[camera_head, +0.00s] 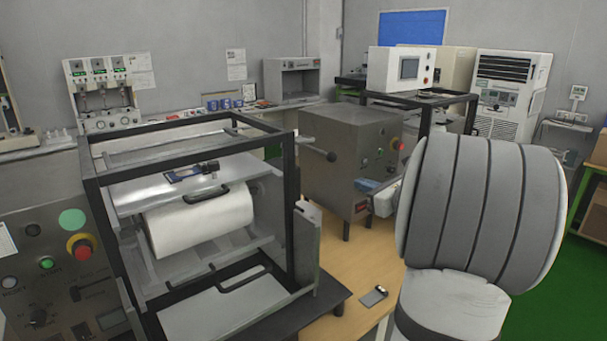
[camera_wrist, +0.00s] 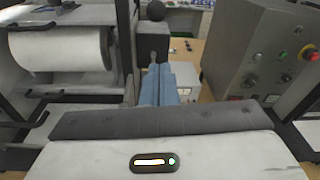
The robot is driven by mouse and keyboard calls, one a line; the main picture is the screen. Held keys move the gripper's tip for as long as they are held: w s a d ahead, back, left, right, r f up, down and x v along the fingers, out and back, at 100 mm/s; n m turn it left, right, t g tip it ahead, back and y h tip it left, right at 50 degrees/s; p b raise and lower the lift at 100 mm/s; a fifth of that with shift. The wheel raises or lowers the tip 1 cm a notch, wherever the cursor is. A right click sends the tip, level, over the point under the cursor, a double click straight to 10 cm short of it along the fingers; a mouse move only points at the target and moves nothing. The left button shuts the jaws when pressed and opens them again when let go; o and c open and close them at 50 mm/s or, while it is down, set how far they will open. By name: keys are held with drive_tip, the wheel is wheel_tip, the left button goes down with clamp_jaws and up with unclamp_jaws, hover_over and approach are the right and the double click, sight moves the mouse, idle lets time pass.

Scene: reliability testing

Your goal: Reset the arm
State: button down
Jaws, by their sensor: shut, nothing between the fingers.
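My gripper (camera_wrist: 160,70) shows in the wrist view with its blue-grey fingers together and nothing between them. In the head view, a small bluish and white part beside the grey metal box looks like my gripper (camera_head: 368,186), partly hidden by my large grey arm link at the right. The fingers point into the space between the black-framed drum machine (camera_head: 290,190) and the grey metal box (camera_head: 345,150). It also shows at the right in the wrist view (camera_wrist: 235,50). I cannot tell whether the fingers touch anything.
The drum machine holds a white roller (camera_head: 200,220). A dark round knob (camera_wrist: 155,10) appears just beyond my fingertips. A small device (camera_head: 374,296) lies on the wooden table (camera_head: 345,262). A control panel with a red button (camera_head: 82,247) stands at the left. Green floor (camera_head: 540,310) shows at right.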

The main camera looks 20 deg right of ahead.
drive_tip(key=s+a+f+n+g+y, duration=0.2)
drive_tip(key=s+a+f+n+g, duration=0.15)
drive_tip(key=a+n, duration=0.6)
drive_tip(key=s+a+f+n+g+y, duration=0.25)
drive_tip(key=a+n+g, duration=0.2)
drive_tip(key=a, duration=0.95)
drive_tip(key=s+a+f+n+g+h, duration=0.2)
drive_tip(key=s+f+n+h, duration=0.1)
drive_tip(key=s+n, duration=0.4)
drive_tip(key=s+a+f+n+g+h, duration=0.3)
drive_tip(key=s+n, duration=0.5)
drive_tip(key=n, duration=0.3)
drive_tip(key=shift+s+f+h, duration=0.15)
drive_tip(key=shift+f+h, duration=0.1)
drive_tip(key=shift+h, duration=0.5)
